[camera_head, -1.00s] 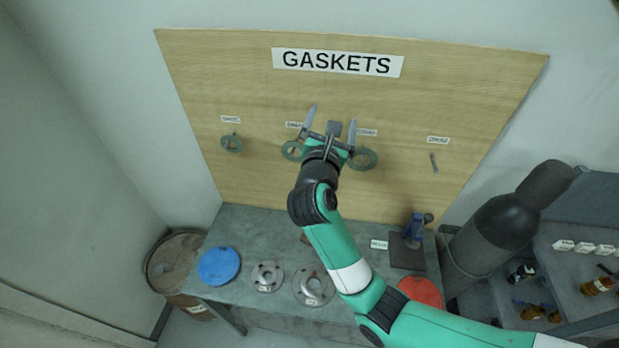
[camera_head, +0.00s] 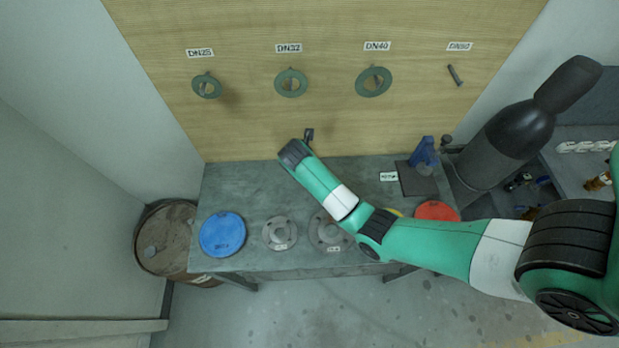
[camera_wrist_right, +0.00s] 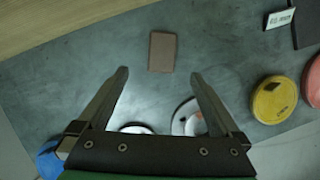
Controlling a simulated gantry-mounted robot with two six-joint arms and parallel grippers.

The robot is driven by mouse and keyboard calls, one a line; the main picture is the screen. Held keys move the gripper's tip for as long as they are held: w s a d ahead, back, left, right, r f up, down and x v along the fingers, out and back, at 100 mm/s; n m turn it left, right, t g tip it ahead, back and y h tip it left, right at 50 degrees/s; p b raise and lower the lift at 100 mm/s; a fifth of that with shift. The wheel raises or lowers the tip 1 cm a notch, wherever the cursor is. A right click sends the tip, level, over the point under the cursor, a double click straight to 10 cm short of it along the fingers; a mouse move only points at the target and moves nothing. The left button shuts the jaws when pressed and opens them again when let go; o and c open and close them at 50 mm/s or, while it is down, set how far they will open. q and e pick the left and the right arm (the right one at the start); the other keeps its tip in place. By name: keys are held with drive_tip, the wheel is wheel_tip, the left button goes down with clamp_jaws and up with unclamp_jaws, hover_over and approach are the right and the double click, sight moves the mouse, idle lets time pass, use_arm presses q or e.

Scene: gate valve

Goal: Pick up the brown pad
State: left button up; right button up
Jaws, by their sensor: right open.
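The brown pad (camera_wrist_right: 162,52) is a small flat rectangle lying on the grey table in the right wrist view. My right gripper (camera_wrist_right: 159,73) is open and empty. Its two fingers are spread apart, and the pad shows beyond the fingertips, roughly centred between them. In the head view my right arm reaches over the table and hides the pad and the gripper's fingers. My left gripper is in neither view.
The grey table (camera_head: 262,182) also carries a blue disc (camera_head: 222,234), metal flanges (camera_head: 279,233), a red disc (camera_head: 437,211), a yellow disc (camera_wrist_right: 274,100) and a blue tool on a dark plate (camera_head: 416,182). A wooden gasket board (camera_head: 240,125) stands behind.

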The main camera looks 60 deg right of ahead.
drive_tip(key=b+x, duration=0.1)
drive_tip(key=x, duration=0.4)
drive_tip(key=b+x, duration=0.1)
drive_tip(key=x, duration=0.4)
drive_tip(key=shift+s+f+b, duration=0.15)
drive_tip(key=shift+s+b, duration=0.05)
drive_tip(key=shift+b, duration=0.2)
drive_tip(key=c, duration=1.4)
